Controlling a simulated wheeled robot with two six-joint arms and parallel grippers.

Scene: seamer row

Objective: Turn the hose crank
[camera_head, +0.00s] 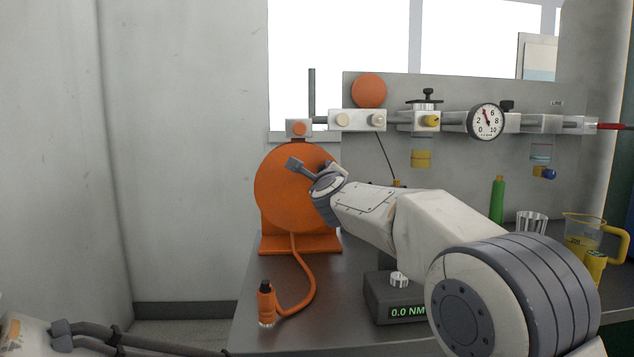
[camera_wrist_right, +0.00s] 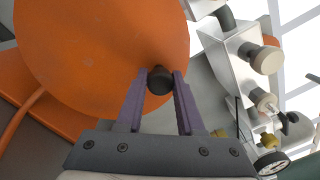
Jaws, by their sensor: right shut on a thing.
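The orange hose reel (camera_head: 285,205) stands upright on its orange base on the bench, and its disc fills much of the right wrist view (camera_wrist_right: 95,45). The crank's dark round handle (camera_wrist_right: 160,80) sticks out in front of the disc. My right gripper (camera_wrist_right: 160,88) is shut on this handle, one purple finger on each side. In the head view my right gripper (camera_head: 313,168) is at the disc's upper right and hides the handle. An orange hose (camera_head: 308,285) runs from the reel to an orange nozzle (camera_head: 266,300). My left gripper (camera_head: 62,335) is low at the left, away from the reel.
A pipe row with valves and a dial gauge (camera_head: 486,121) runs behind my right arm. A grey box with a readout (camera_head: 392,305) stands under the arm. A green bottle (camera_head: 497,200), a glass and a yellow-handled jug (camera_head: 583,238) are to the right.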

